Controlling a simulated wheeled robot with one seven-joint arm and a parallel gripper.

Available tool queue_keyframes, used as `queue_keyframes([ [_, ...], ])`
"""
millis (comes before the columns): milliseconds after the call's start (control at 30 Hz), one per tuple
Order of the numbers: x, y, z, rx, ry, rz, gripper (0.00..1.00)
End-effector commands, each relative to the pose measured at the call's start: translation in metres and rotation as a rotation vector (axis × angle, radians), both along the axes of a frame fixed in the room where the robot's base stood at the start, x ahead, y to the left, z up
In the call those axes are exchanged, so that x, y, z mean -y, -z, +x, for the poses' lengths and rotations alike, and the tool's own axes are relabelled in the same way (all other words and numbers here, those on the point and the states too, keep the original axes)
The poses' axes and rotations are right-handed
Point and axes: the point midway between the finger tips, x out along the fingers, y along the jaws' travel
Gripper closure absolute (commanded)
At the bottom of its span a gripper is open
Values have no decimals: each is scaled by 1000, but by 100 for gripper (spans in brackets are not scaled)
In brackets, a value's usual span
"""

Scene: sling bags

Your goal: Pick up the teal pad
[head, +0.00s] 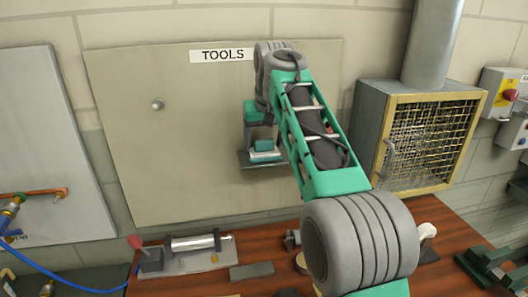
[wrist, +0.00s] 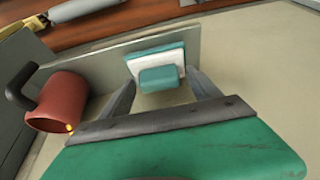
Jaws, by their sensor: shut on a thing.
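The teal pad (wrist: 159,78) has a teal block on a white layer with more teal behind it. In the wrist view it sits between the two grey fingers of my gripper (wrist: 160,84), which are shut on it. In the head view the teal pad (head: 264,145) shows below my gripper (head: 261,137), over a small grey shelf (head: 247,163) on the board. I cannot tell whether the pad touches the shelf. The fingers are mostly hidden in the head view.
A mesh-fronted box (head: 425,145) is to the right on the wall. The wooden bench (head: 250,245) below holds several tools.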

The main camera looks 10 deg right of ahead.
Motion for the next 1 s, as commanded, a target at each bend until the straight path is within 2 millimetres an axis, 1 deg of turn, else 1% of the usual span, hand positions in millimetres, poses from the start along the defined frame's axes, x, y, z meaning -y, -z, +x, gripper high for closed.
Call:
queue_keyframes([
  [267, 0, 0, 0, 0, 0, 0, 68],
  [433, 0, -8, -4, 3, 0, 0, 68],
  [567, 0, -27, -3, 3, 0, 0, 68],
  [833, 0, -77, -3, 2, 0, 0, 68],
  [867, 0, -70, -10, 2, 0, 0, 68],
  [900, 0, -66, -18, 2, 0, 0, 68],
  [1000, 0, -66, -36, 3, 0, 0, 68],
])
